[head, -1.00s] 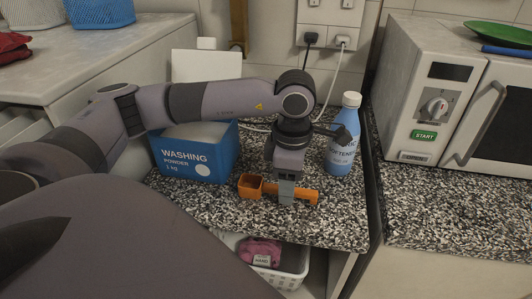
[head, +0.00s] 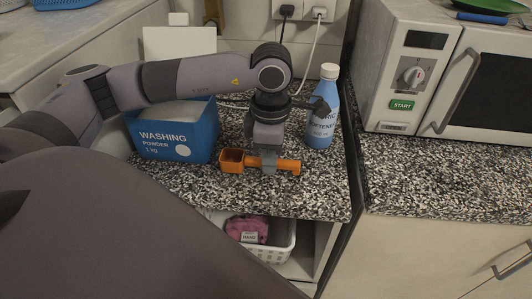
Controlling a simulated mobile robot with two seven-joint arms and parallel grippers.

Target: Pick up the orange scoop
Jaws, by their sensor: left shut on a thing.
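The orange scoop (head: 232,161) is in the middle of the head view, over the speckled counter (head: 200,192), with its square cup to the left and its handle pointing right. My left gripper (head: 268,166) comes down from above and is shut on the scoop's handle, its fingers hiding part of the handle. I cannot tell whether the scoop touches the counter or is just above it. My right gripper does not show.
A blue washing powder box (head: 176,137) stands left of the scoop. A blue softener bottle (head: 323,110) stands close behind on the right. A microwave (head: 417,75) is further right. A white basket (head: 277,247) with a pink item sits below the counter.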

